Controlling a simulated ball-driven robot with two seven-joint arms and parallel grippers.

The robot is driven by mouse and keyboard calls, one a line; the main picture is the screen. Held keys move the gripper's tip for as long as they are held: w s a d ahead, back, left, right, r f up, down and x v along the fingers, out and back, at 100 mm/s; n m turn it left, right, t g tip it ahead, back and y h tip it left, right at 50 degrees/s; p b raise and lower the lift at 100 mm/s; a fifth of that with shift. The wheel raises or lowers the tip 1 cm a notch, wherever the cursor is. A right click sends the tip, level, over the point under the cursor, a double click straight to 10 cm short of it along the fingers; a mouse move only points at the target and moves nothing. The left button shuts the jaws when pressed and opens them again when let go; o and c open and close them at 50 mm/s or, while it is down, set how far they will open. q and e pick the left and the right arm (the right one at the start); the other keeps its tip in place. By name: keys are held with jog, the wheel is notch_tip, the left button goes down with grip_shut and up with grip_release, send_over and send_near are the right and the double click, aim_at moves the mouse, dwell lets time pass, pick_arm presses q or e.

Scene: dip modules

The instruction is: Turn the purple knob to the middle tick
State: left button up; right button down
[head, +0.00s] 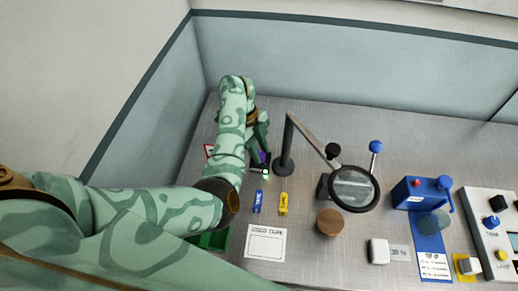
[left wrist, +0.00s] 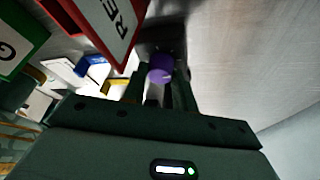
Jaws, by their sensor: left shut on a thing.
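The purple knob (left wrist: 160,66) sits between the fingers of my left gripper (left wrist: 162,88) in the left wrist view. The fingers are shut on it. In the head view the knob shows as a small purple patch (head: 262,156) beside my left gripper (head: 257,150), at the back left of the bench. My arm hides most of the area around it. The tick marks and the knob's pointer cannot be made out. My right gripper is not in view.
A lamp-like magnifier (head: 353,188) on a dark post stands right of the knob. A blue module (head: 257,201) and a yellow module (head: 283,203) lie in front. A red-edged sign (left wrist: 110,25) stands close to the gripper. A blue box (head: 417,194) and a control panel (head: 487,225) are farther right.

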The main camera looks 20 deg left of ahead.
pick_arm(q)
jog(key=shift+r+m, duration=0.15)
jog(key=shift+m, duration=0.55)
jog(key=o, duration=1)
jog(key=p+v, duration=0.2)
jog(key=v, duration=0.3)
jog(key=p+v, duration=0.3)
jog(key=v, duration=0.2)
jog(key=p+v, duration=0.3)
jog(key=v, duration=0.3)
jog(key=shift+w+d, duration=0.1)
jog(key=shift+w, duration=0.25)
